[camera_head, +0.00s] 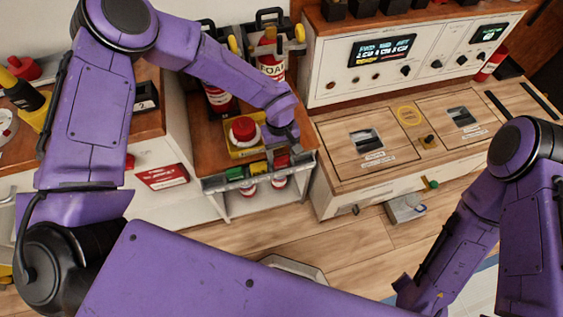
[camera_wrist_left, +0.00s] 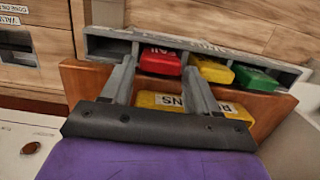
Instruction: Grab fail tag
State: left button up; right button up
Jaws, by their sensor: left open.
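The red fail tag (camera_wrist_left: 160,62) sits in a slot of a grey rack, its lettering upside down in the left wrist view. In the head view the red tag (camera_head: 282,161) is at the right end of the row, just below my left gripper (camera_head: 284,150). In the left wrist view my left gripper (camera_wrist_left: 160,80) is open, with its two fingers either side of the red tag and no visible grip on it. A yellow tag (camera_wrist_left: 212,69) and a green tag (camera_wrist_left: 255,79) stand beside it. My right arm shows, but its gripper does not.
The grey rack (camera_wrist_left: 225,50) runs along the wooden shelf edge. A yellow box (camera_head: 237,152) with a red button (camera_head: 243,129) stands behind the rack. Foam extinguishers (camera_head: 271,65) stand farther back. A wooden console (camera_head: 365,175) is at the right.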

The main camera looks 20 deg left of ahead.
aim_at(281, 158)
pick_arm(q)
jog(key=f, duration=0.3)
jog(key=shift+s+f, duration=0.2)
jog(key=c, duration=0.6)
jog(key=shift+c, duration=0.2)
